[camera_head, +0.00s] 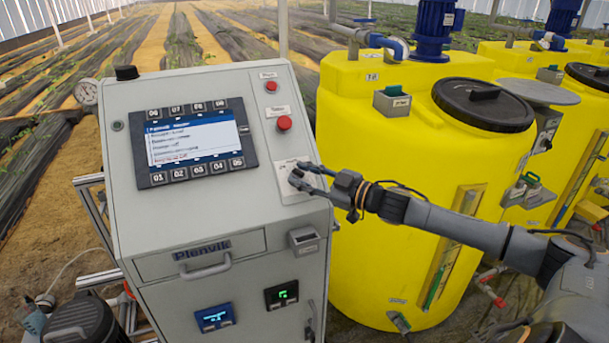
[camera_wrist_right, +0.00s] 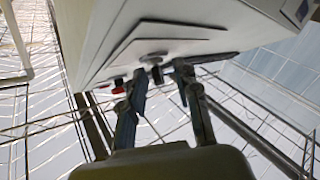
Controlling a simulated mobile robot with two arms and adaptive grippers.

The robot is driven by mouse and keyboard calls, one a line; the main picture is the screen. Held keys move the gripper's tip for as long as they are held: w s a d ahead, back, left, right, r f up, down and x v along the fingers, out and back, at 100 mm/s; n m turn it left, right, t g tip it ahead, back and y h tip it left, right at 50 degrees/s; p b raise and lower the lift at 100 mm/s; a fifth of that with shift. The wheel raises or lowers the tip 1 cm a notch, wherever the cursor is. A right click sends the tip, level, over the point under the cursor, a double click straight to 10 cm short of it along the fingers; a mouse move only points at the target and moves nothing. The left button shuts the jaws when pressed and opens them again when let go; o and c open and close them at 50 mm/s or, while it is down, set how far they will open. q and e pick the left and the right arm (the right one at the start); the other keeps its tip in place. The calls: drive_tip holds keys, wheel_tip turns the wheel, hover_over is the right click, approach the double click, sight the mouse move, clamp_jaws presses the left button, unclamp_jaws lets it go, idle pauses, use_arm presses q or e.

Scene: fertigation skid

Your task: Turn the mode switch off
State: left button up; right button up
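The mode switch plate (camera_head: 287,187) is a pale panel on the sloped face of the grey control cabinet, below the red buttons. My right gripper (camera_head: 298,177) reaches in from the right, with its fingertips over this plate and covering much of the switch. In the right wrist view, the dark switch knob (camera_wrist_right: 155,70) sticks out from the plate between the tips of my open right gripper (camera_wrist_right: 160,77). I cannot tell whether either finger touches it, nor which way the switch points. My left gripper is not in view.
The cabinet (camera_head: 200,82) has a lit display (camera_head: 192,142) and two red buttons, the lower (camera_head: 284,123) just above the plate. A small grey box (camera_head: 304,240) sits below my gripper. A yellow tank (camera_head: 385,150) with a black lid (camera_head: 484,104) stands close behind my right arm.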

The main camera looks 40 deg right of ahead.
drive_tip(key=shift+w, duration=0.15)
drive_tip(key=shift+d, duration=0.1)
drive_tip(key=v, duration=1.2)
idle(0.6)
drive_tip(key=shift+f, duration=0.15)
idle(0.4)
